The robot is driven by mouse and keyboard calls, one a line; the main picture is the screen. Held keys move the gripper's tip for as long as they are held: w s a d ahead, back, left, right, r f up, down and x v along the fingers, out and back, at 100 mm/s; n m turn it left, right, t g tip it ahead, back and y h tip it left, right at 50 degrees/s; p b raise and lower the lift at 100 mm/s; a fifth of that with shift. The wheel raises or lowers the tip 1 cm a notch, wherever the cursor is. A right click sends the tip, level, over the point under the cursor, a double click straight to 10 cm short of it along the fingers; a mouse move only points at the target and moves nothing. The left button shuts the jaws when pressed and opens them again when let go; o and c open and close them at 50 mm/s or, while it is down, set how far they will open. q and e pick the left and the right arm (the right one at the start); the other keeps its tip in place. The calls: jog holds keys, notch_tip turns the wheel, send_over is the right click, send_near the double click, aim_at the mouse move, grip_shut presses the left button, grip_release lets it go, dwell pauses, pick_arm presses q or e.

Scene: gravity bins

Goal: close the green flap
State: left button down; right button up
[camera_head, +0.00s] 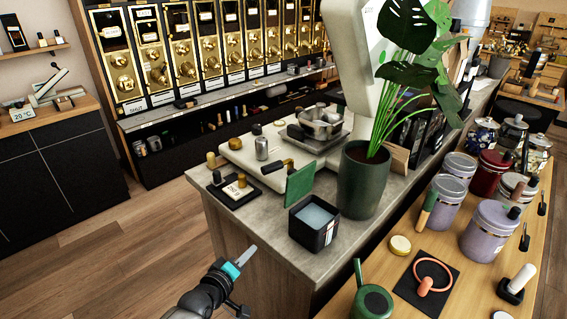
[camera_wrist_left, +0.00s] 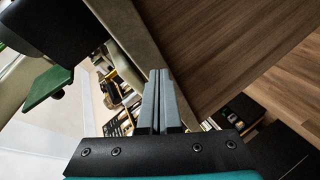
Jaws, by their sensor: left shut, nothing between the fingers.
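The green flap (camera_head: 300,185) stands raised at the back left of a small open black box (camera_head: 315,232) on the counter. The box holds something pale blue. In the left wrist view the green flap (camera_wrist_left: 48,88) shows at the upper left, beside a dark block (camera_wrist_left: 55,28) that looks like the box. My left gripper (camera_head: 247,254) is shut and empty, in front of the counter's left side, apart from flap and box. Its closed fingers also show in the left wrist view (camera_wrist_left: 160,100). My right gripper is not in view.
A tall green plant pot (camera_head: 362,182) stands right of the box. A black tray (camera_head: 234,190) and a pale scale with a metal bowl (camera_head: 322,122) stand behind and left. The grey counter edge (camera_head: 262,240) lies between my gripper and the box. The wooden floor (camera_head: 150,225) at left is clear.

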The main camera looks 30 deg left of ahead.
aim_at(295, 181)
pick_arm(q)
jog(key=w+r+n+t+p, duration=0.1)
jog(key=w+r+n+t, duration=0.1)
jog(key=r, duration=0.7)
jog(key=w+r+n+t+p, duration=0.1)
jog(key=w+r+n+t, duration=0.15)
jog(key=r, duration=0.65)
jog(key=w+b, duration=0.2)
jog(key=w, duration=0.8)
jog(key=d+p, duration=0.1)
jog(key=s+d, duration=0.1)
jog(key=d, duration=0.1)
jog(key=shift+s+p, duration=0.1)
jog(key=shift+p, duration=0.3)
jog(key=shift+m, duration=0.25)
